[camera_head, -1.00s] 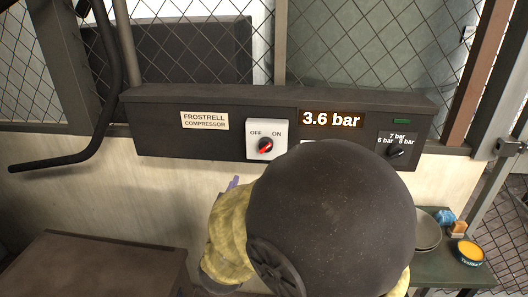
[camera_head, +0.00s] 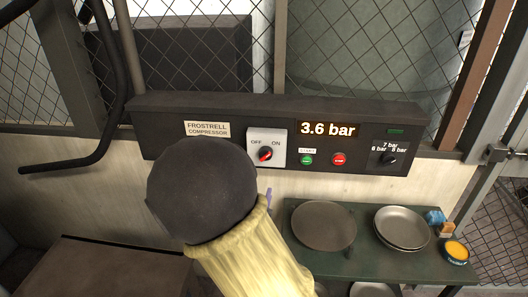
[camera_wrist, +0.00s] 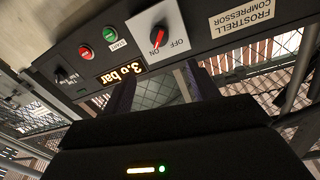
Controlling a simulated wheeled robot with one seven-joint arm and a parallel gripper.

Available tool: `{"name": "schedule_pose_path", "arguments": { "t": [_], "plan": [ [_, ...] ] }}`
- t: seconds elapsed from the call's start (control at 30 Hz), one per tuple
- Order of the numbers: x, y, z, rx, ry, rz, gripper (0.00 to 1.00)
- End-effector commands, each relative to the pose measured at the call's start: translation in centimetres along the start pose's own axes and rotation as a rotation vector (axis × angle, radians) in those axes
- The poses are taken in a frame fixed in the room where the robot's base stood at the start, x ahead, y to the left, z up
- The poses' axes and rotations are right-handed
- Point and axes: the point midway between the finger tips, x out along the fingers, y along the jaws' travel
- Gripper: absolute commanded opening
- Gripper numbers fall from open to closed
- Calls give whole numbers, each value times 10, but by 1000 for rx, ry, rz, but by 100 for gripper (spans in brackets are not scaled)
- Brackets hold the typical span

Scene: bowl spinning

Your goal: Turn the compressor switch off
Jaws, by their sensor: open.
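The compressor switch (camera_head: 265,153) is a dark knob with a red pointer on a white plate marked OFF at left and ON at right. It also shows upside down in the wrist view (camera_wrist: 159,37), where the red pointer is towards ON. My gripper (camera_wrist: 160,80) is open and empty, its two dark fingers apart below the switch plate in the wrist view and not touching the knob. In the head view my arm hides most of the gripper; a small purple piece shows beside the arm.
The dark compressor box has a 3.6 bar display (camera_head: 328,130), a green start button (camera_head: 306,159), a red stop button (camera_head: 339,159) and a pressure knob (camera_head: 389,158). Below right, a green table (camera_head: 350,263) holds plates and a yellow-topped tin (camera_head: 456,251). A dark bar (camera_head: 62,166) juts out at left.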

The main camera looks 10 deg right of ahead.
Motion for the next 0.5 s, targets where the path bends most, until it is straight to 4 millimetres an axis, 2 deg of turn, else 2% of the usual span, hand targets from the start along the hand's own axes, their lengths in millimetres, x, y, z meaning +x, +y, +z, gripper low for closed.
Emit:
{"name": "schedule_pose_path", "arguments": {
  "t": [0.1, 0.5],
  "plan": [
    [5, 1, -3, -3, -6, 1, 59],
    [78, 2, -1, 0, -3, 1, 59]
  ]
}}
